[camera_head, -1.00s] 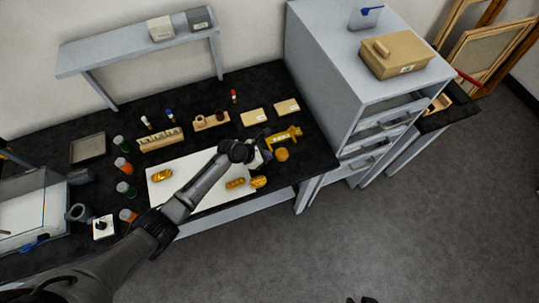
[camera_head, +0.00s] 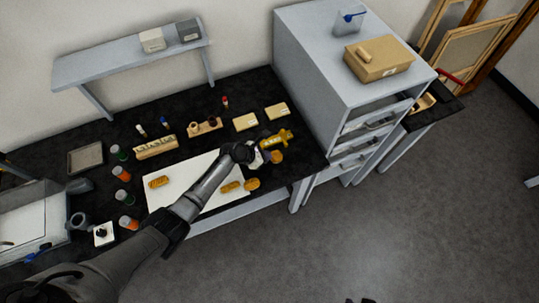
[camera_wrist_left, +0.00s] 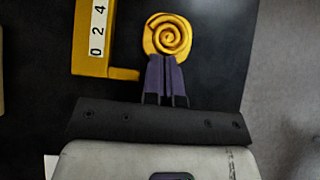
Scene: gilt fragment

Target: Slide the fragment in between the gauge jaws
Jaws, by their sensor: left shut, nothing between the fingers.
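The gilt fragment, a round yellow spiral piece (camera_head: 277,157), lies on the black bench top near its right end. It shows from above in the left wrist view (camera_wrist_left: 167,36). The yellow gauge (camera_head: 277,139) lies beside it; its numbered scale (camera_wrist_left: 97,30) is left of the fragment in the wrist view, and one short jaw sticks out toward the fragment's side. My left gripper (camera_wrist_left: 166,60) is shut and empty. Its purple fingertips are right at the fragment's near edge; whether they touch cannot be told. The gauge's other jaw is out of the wrist view.
Several other gilt pieces (camera_head: 158,182) lie on a white board (camera_head: 190,172). Tan blocks (camera_head: 245,122), a rack (camera_head: 155,147) and jars (camera_head: 122,173) stand on the bench. A grey drawer cabinet (camera_head: 315,80) rises close to the right of the gauge.

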